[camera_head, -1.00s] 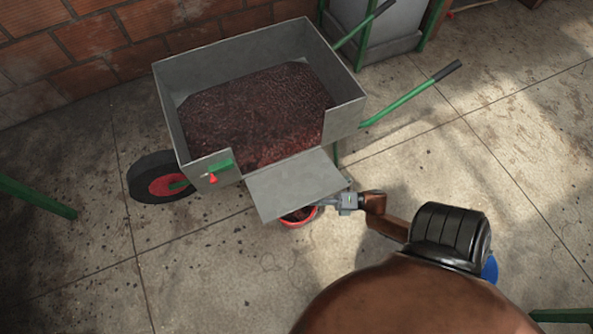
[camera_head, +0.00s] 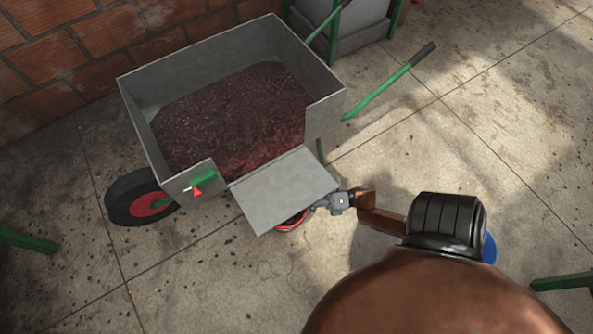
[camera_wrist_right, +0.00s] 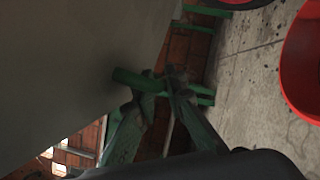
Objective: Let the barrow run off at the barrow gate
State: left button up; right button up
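The grey barrow (camera_head: 137,100) with green handles holds a heap of dark red pulp (camera_head: 235,115). Its gate (camera_head: 285,190) is folded down outward and slopes from the opening in the near side. Pulp is at the opening; the gate's face is bare. A red bucket (camera_head: 291,224) stands below the gate, mostly hidden by it; its rim also shows in the right wrist view (camera_wrist_right: 303,65). My left gripper is out of view.
A red-tipped latch on a green plate (camera_head: 202,181) sits left of the opening. The barrow's wheel (camera_head: 140,198) is at the left, with a brick wall (camera_head: 60,55) behind. A grey bin (camera_head: 345,25) stands behind the barrow. The near floor is mostly clear.

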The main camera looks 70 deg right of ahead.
jog(key=shift+o, duration=0.4)
jog(key=v, duration=1.2)
jog(key=w+d+f+b+v, duration=0.1)
jog(key=v, duration=0.7)
jog(key=shift+s+d+f+b, duration=0.2)
jog(key=shift+s+f+b, duration=0.15)
jog(key=shift+f, duration=0.1)
jog(key=shift+c, duration=0.3)
